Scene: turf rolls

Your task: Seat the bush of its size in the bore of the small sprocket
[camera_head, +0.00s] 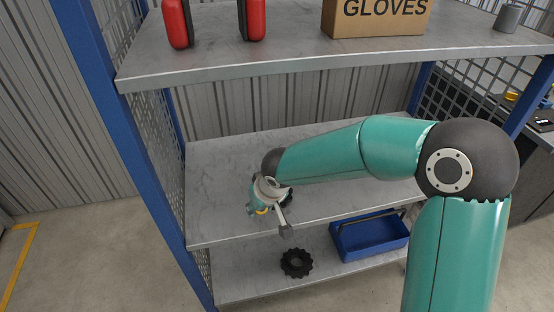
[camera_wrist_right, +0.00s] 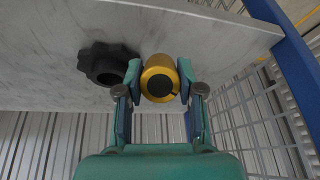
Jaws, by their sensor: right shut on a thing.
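My right gripper (camera_wrist_right: 160,82) is shut on a gold-coloured bush (camera_wrist_right: 158,75) with a dark bore, gripped between its two fingers above the middle shelf (camera_head: 220,160). In the head view the right gripper (camera_head: 264,205) hides most of the bush, and only a bit of yellow (camera_head: 262,211) shows. A dark toothed sprocket (camera_wrist_right: 103,66) lies on the shelf just left of the bush in the wrist view, apart from it; its bore is partly in shadow. In the head view my wrist mostly covers this sprocket. My left gripper is not in view.
Another black sprocket (camera_head: 296,262) lies on the bottom shelf, beside a blue tote (camera_head: 368,240). The top shelf (camera_head: 290,58) above holds red bottles (camera_head: 177,22) and a gloves carton (camera_head: 375,20). Blue posts (camera_head: 130,140) and mesh (camera_wrist_right: 270,115) bound the rack's sides.

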